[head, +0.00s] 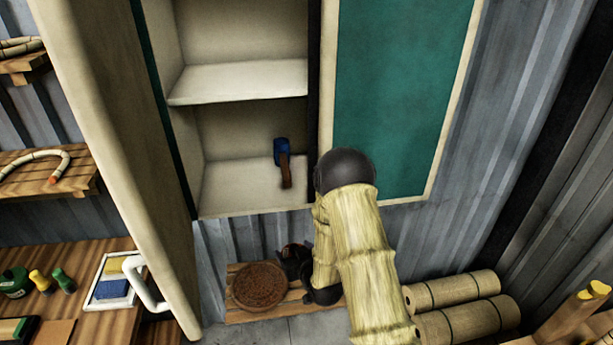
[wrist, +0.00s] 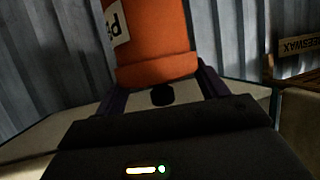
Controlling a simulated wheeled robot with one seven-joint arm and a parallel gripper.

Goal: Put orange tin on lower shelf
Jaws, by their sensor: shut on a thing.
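The orange tin (wrist: 155,45) fills the upper middle of the wrist view, with part of a white label on its left side. My gripper (wrist: 160,88) is shut on it, one dark finger on each side. In the head view my arm hides the tin, and my gripper cannot be clearly made out there. The cabinet stands open. Its lower shelf (head: 235,190) holds a blue-headed tool (head: 282,155) with a brown handle at the right. My arm is in front of and right of the cabinet opening. The upper shelf (head: 235,84) looks empty where visible.
The cream door (head: 115,130) with a white handle stands open on the left. A teal panel (head: 400,95) is on the right. Below are a round brown basket (head: 259,287) and bamboo lengths (head: 455,290). The left part of the lower shelf is clear.

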